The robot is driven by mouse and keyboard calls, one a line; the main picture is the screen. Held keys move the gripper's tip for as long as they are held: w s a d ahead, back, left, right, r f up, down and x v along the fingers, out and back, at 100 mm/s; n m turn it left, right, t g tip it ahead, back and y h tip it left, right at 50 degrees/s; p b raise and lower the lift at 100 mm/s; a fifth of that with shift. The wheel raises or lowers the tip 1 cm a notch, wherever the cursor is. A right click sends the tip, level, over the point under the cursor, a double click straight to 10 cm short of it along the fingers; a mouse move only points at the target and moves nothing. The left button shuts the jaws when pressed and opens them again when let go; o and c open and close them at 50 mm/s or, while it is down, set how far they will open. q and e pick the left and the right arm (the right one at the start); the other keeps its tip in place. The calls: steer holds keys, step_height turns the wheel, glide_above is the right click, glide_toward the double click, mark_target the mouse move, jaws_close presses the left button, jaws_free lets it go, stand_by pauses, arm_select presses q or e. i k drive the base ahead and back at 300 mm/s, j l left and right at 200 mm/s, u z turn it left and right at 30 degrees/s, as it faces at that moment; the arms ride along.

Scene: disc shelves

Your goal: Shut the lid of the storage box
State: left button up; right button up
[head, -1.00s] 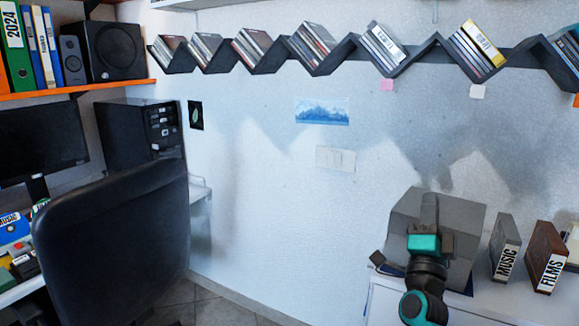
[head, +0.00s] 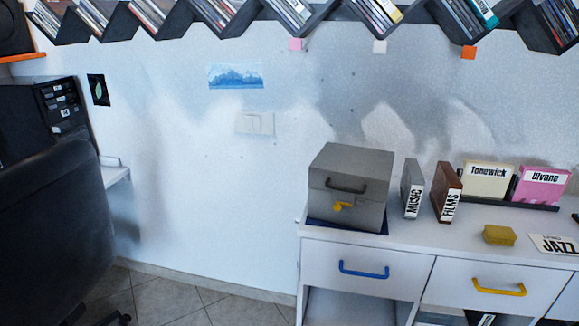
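The grey storage box (head: 347,209) stands on the left end of the white cabinet top, on a dark blue base. Its lid (head: 352,162) is down on the body, with a thin seam between them. A dark handle (head: 345,185) sits on the lid's front face. Neither of my grippers is in the head view.
The white cabinet (head: 400,247) has a blue-handled and a yellow-handled drawer, both shut. MUSIC (head: 412,188) and FILMS (head: 447,192) cases stand right of the box. A yellow sponge-like block (head: 499,235) lies farther right. A dark chair (head: 50,215) is at the left.

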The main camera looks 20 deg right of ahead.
mark_target(347, 171)
steer(key=i, duration=0.85)
